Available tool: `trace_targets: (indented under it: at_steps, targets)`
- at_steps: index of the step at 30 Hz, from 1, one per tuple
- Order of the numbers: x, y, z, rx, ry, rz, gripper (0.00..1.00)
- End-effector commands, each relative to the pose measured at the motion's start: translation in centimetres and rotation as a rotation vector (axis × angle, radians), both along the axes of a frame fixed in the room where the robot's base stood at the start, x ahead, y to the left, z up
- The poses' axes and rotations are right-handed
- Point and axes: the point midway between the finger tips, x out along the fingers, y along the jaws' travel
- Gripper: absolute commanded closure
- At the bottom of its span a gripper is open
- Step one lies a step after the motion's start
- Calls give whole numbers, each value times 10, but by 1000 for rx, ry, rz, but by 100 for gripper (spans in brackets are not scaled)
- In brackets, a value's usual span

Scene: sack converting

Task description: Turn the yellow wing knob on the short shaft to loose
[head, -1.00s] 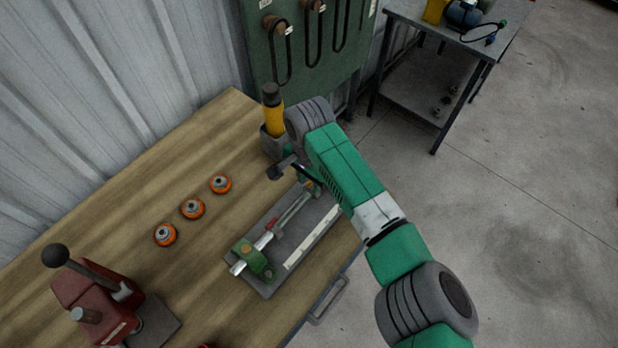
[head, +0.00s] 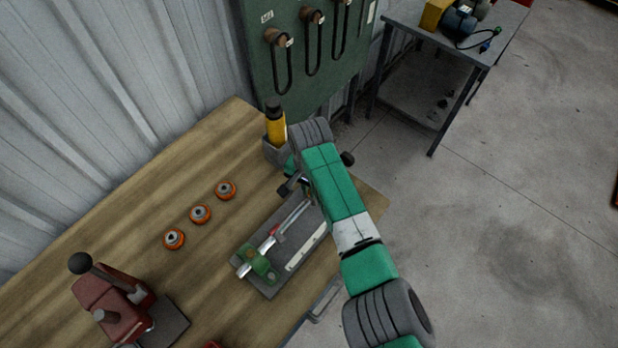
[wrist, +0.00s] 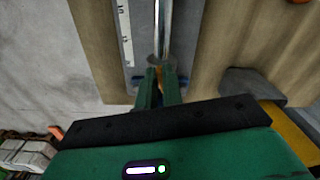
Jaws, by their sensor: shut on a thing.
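The short shaft, a silver rod (head: 290,222), lies along a grey fixture plate (head: 262,281) on the wooden bench, with a green bracket (head: 258,263) at its near end. In the wrist view the shaft (wrist: 161,28) runs up from between my gripper's fingers. My gripper (wrist: 158,80) has its two green fingers close together, shut on the yellow wing knob (wrist: 158,72) at the shaft's end. Only a small yellowish part of the knob shows between the fingers; its wings and turn angle cannot be made out. In the head view my arm hides the knob and the fingertips.
A grey holder with a yellow-handled tool (head: 276,126) stands close beside my wrist. Three orange round parts (head: 200,214) sit left of the plate. A red lever press (head: 108,300) is at the near left. A pale scale strip (wrist: 125,35) runs beside the shaft.

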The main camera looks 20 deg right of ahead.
Motion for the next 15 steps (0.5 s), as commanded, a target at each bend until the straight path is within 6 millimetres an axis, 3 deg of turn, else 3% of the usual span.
trace_targets:
  at_steps: [1,15]
  targets:
    - [-1,2,6,4,3,40,100]
    - [-2,-4,1,2,0,487,100]
